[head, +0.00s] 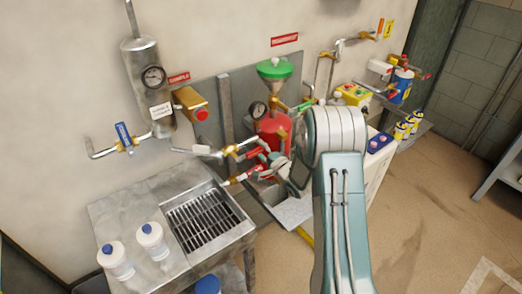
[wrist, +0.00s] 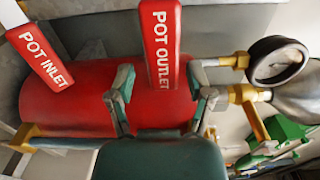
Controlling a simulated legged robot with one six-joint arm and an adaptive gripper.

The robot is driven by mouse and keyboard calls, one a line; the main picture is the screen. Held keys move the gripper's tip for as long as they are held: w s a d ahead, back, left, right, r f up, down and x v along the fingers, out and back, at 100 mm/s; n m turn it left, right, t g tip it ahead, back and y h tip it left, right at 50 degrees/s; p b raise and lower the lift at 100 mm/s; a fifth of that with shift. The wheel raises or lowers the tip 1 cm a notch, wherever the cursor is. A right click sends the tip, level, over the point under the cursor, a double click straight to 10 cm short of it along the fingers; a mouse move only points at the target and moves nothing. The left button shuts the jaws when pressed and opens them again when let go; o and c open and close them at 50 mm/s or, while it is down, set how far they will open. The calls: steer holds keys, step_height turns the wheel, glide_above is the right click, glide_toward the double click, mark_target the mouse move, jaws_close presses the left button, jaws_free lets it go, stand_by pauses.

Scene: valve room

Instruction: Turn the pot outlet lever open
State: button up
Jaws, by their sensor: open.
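The pot outlet lever (wrist: 160,45) is a red handle with white "POT OUTLET" lettering. In the wrist view it stands in front of the red pot (wrist: 75,98), its lower end between my fingers. My gripper (wrist: 161,80) is open, one finger on each side of the lever. I cannot tell whether either finger touches it. In the head view my gripper (head: 273,163) is in front of the red pot (head: 272,128), amid small red levers too small to read. The pot inlet lever (wrist: 42,55), also red, is left of the outlet lever in the wrist view.
A pressure gauge (wrist: 277,62) and brass fittings (wrist: 247,95) are close right of my fingers in the wrist view. In the head view, a metal sink (head: 205,220) with white bottles (head: 151,241) stands left. A green funnel (head: 275,69) tops the pot. Floor is clear at right.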

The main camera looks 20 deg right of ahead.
steer(key=v, duration=1.2)
steer(key=shift+w+r, duration=0.1)
steer(key=s+a+r+n+g+h, duration=0.1)
steer(key=s+r+n+g+h, duration=0.15)
steer(key=r, duration=0.45)
steer(key=s+a+r+n+g+h, duration=0.1)
steer(key=r+n+g+h, duration=0.1)
steer(key=r+n+h, duration=0.35)
steer(key=s+a+r+n+g, duration=0.2)
steer(key=s+a, duration=0.1)
steer(key=s, duration=0.5)
steer(key=s+a+r+n+g+y, duration=0.1)
steer(key=s+a+r+n+g, duration=0.1)
steer(key=s, duration=0.6)
steer(key=s+a+r+n+g+y, duration=0.1)
steer(key=s+a+r+n+g, duration=0.1)
steer(key=s+a, duration=0.3)
steer(key=s+g, duration=0.1)
steer(key=s, duration=0.2)
steer(key=shift+s+n, duration=0.3)
steer(key=shift+s, duration=0.05)
steer(key=shift+r, duration=0.15)
